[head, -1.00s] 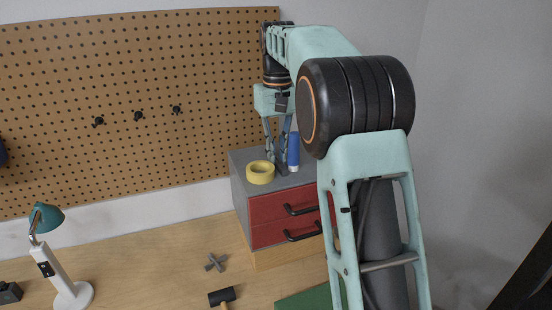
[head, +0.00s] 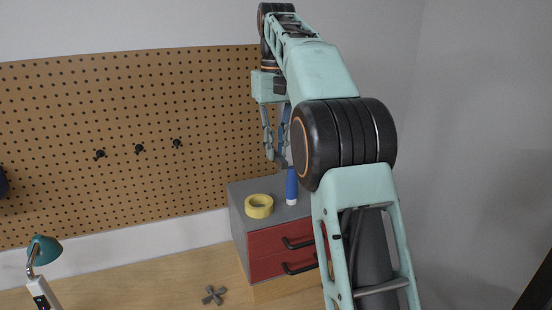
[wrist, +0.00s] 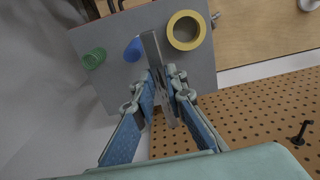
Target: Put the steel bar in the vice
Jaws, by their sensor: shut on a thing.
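My gripper (head: 279,162) is raised above the grey top of the red-drawer cabinet, in front of the pegboard. In the wrist view my gripper (wrist: 162,88) is shut on the steel bar (wrist: 152,48), a flat grey bar. The bar sticks out past the fingertips, and part of it shows between the blue finger pads. In the head view the bar cannot be told clearly from the fingers. No vice can be made out in the current views.
The cabinet (head: 238,195) carries a yellow tape roll (head: 259,206) and a blue cylinder (head: 291,188); the wrist view adds a green cylinder (wrist: 95,58). The pegboard (head: 90,120) with black hooks stands behind. A lamp (head: 43,250) and a grey cross-shaped part (head: 214,296) are on the bench.

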